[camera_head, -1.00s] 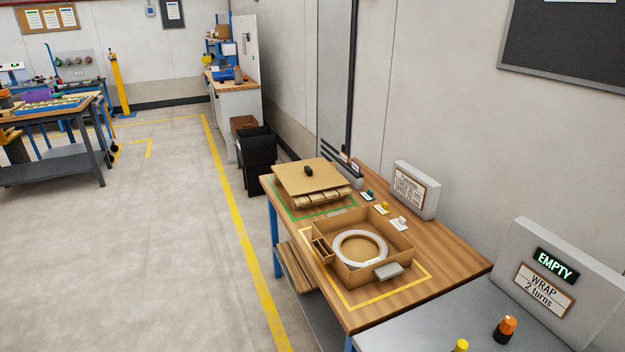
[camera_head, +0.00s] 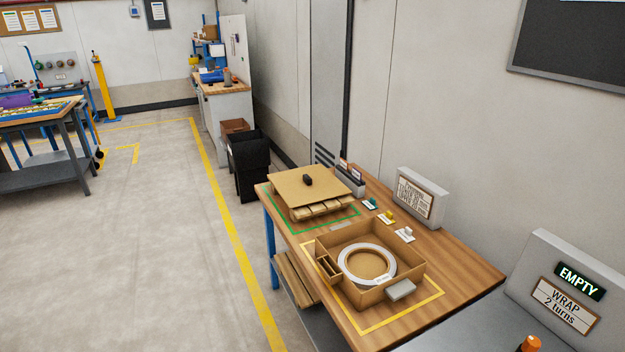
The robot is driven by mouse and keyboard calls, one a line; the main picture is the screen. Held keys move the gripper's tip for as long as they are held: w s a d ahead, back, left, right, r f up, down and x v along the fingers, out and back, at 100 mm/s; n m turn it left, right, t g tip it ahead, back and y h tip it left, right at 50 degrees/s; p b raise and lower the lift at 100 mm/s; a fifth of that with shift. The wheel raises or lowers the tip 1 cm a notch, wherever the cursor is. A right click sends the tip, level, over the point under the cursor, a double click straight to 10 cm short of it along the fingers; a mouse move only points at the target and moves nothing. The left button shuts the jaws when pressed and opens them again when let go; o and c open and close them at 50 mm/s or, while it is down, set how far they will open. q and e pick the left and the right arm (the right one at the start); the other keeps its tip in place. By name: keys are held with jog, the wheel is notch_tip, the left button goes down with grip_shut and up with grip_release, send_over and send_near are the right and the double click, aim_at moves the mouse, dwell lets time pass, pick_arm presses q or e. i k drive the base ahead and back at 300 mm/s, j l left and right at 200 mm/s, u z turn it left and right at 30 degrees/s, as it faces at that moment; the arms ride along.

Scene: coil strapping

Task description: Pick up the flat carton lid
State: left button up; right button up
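The flat carton lid (camera_head: 287,190) is a tan square sheet with a small black knob (camera_head: 308,180) on top. It rests on a stack of cardboard pieces (camera_head: 322,209) inside the green outline at the far end of the wooden table. Neither of my grippers shows in the head view.
An open carton (camera_head: 334,283) holding a white ring (camera_head: 347,272) stands inside the yellow outline on the wooden table (camera_head: 463,281). A grey block (camera_head: 402,290) sits at its near side. Small coloured items, a sign stand (camera_head: 421,197) and the wall lie to the right. Open floor (camera_head: 130,260) lies left.

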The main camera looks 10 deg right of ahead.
aim_at(303, 186)
jog(key=i+j+z, duration=0.2)
jog(key=i+j, duration=0.15)
jog(key=i, duration=0.2)
jog(key=i+j+z, duration=0.25)
jog(key=i+j, duration=0.2)
jog(key=i, duration=0.1)
